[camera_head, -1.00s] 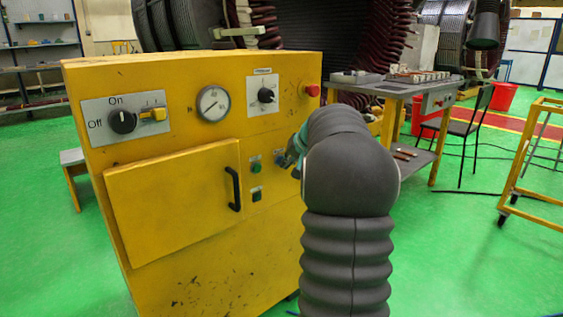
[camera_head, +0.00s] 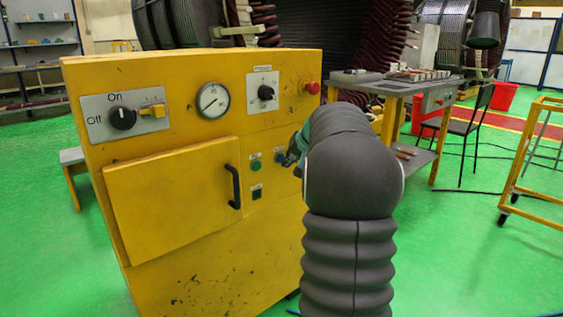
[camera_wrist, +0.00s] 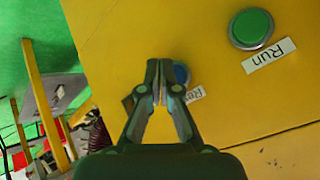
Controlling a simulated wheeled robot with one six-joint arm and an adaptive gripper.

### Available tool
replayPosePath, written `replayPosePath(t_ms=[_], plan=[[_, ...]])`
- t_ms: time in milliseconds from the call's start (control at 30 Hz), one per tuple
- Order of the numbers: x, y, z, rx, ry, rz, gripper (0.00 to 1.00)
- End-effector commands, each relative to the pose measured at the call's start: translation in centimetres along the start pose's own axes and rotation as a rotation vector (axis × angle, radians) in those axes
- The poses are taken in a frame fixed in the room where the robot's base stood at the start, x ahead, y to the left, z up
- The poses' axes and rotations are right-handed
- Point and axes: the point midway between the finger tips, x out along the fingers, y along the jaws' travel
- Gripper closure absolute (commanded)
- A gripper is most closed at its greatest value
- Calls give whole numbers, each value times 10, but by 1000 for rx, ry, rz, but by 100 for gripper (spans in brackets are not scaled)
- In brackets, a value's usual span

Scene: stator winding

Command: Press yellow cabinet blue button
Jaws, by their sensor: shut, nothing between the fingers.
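The yellow cabinet (camera_head: 200,255) stands at the left in the head view. Its blue button (camera_head: 280,158) sits right of the green button (camera_head: 255,166), just left of my gripper (camera_head: 290,155). In the wrist view, the shut fingers of my gripper (camera_wrist: 160,72) point at the cabinet face. The blue button (camera_wrist: 181,74) shows partly behind and right of the fingertips, its label partly hidden by a finger. I cannot tell whether the fingertips touch it. The green button (camera_wrist: 252,27) with the "Run" label is at the upper right.
The cabinet also has a door handle (camera_head: 235,187), a dark switch (camera_head: 257,192), a gauge (camera_head: 213,101), knobs and a red button (camera_head: 312,88). A workbench (camera_head: 390,86) and chair (camera_head: 470,125) stand to the right. Green floor is open at the front right.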

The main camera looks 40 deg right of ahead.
Motion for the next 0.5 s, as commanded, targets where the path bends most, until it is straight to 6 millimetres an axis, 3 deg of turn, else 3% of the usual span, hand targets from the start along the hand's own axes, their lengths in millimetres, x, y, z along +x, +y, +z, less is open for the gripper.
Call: replayPosePath(t_ms=[500], plan=[[-5,5,4,1,1,1,100]])
